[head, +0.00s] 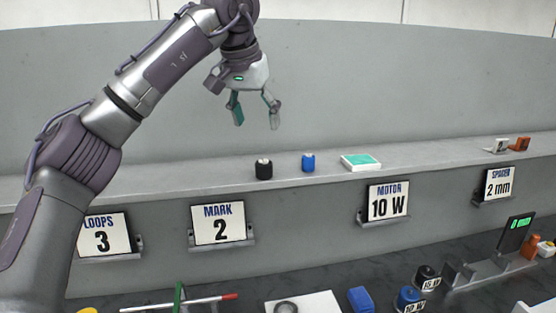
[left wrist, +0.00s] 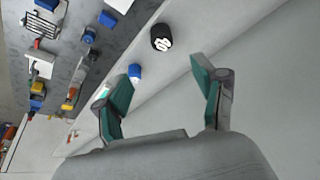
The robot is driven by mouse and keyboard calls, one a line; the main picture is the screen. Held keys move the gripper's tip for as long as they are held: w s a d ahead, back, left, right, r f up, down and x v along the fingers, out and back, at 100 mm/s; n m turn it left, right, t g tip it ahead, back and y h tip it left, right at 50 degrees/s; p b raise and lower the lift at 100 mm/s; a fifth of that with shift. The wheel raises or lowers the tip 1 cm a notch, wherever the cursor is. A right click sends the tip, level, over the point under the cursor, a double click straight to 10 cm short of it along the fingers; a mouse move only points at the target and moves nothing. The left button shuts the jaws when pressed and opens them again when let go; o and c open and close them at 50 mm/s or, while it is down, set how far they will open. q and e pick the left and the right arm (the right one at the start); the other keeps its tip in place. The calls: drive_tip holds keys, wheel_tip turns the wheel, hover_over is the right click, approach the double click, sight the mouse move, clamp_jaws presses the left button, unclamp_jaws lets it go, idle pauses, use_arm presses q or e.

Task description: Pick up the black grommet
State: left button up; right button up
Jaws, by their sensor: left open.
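The black grommet (head: 263,169), a short black cylinder with a pale top, stands upright on the grey ledge (head: 215,176). In the left wrist view the black grommet (left wrist: 160,38) shows white parts on top and lies beyond the fingertips. My left gripper (head: 256,117) is open and empty, in the air above the ledge, pointing down; it appears above the grommet in the head view. The left gripper's green-padded fingers (left wrist: 158,76) are spread apart in the left wrist view. My right gripper is not in view.
A similar blue piece (head: 308,162) stands just right of the grommet. A green-topped white block (head: 361,162) lies farther right. Signs such as the MARK 2 sign (head: 218,224) hang below the ledge. The lower bench holds several parts, including a blue block (head: 361,299).

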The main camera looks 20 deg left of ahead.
use_arm(q)
approach(263, 162)
drive_tip(key=f, duration=0.2)
drive_tip(key=w+f, duration=0.1)
drive_tip(key=w+f+p, duration=0.1)
drive_tip(key=f, duration=0.1)
drive_tip(key=shift+w+f, duration=0.25)
drive_tip(key=shift+w+f+p, duration=0.1)
drive_tip(key=shift+f+p, duration=0.2)
drive_tip(key=shift+p, duration=0.2)
drive_tip(key=p+x, duration=0.1)
drive_tip(key=x, duration=0.2)
drive_tip(key=shift+a+f+p, duration=0.15)
drive_tip(key=shift+f+p, duration=0.1)
drive_tip(key=shift+p, duration=0.1)
drive_tip(key=shift+w+f, duration=0.1)
drive_tip(key=shift+f, duration=0.35)
drive_tip(key=c, duration=1)
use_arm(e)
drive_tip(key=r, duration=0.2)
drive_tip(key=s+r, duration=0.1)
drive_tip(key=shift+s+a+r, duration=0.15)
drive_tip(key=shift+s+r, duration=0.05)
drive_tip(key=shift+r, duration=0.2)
